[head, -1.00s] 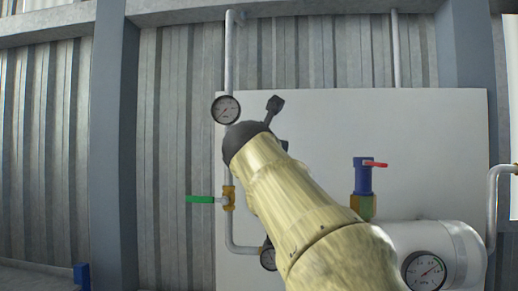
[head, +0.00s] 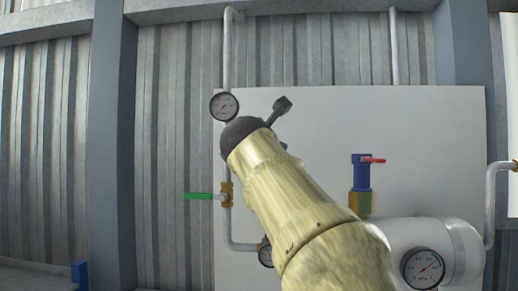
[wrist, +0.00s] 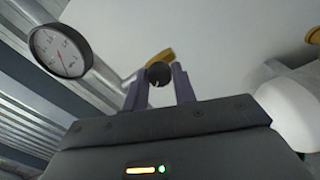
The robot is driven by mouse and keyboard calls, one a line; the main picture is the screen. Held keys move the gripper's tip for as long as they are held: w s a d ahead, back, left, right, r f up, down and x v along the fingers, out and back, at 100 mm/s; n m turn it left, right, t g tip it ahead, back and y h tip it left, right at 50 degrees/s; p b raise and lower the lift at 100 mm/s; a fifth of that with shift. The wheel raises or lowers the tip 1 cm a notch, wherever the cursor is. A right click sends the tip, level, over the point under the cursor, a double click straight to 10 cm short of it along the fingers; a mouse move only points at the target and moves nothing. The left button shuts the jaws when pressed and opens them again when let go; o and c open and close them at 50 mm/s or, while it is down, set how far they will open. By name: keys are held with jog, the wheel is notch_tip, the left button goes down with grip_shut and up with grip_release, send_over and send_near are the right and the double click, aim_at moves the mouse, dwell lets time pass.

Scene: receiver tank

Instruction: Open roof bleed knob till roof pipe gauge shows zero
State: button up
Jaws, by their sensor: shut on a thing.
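The roof pipe gauge (head: 224,106) is a round white dial with a black rim on the grey pipe at the upper left of the panel. It also shows in the wrist view (wrist: 61,51), where its red needle points down the dial; its reading is too small to be sure of. The black round bleed knob (wrist: 158,73) sits between the two purple fingers of my gripper (wrist: 159,76), which is shut on it.
A green-handled valve (head: 199,196) is on the pipe left of my arm. A blue valve with a red handle (head: 361,175) stands above the white tank (head: 400,238), which carries a gauge (head: 423,268). Another gauge (head: 265,253) is partly behind my arm.

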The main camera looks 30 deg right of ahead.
jog(key=m+b, duration=0.3)
jog(key=m, duration=0.9)
jog(key=m+h+b, duration=0.1)
jog(key=m+b, duration=0.2)
jog(key=m, duration=1)
jog(key=shift+w+a+g+b, duration=0.1)
jog(key=shift+g+b, duration=0.2)
jog(key=shift+b, duration=0.05)
jog(key=shift+m, duration=0.3)
jog(key=o, duration=1)
jog(key=shift+w, duration=0.1)
jog(key=shift+s, duration=0.2)
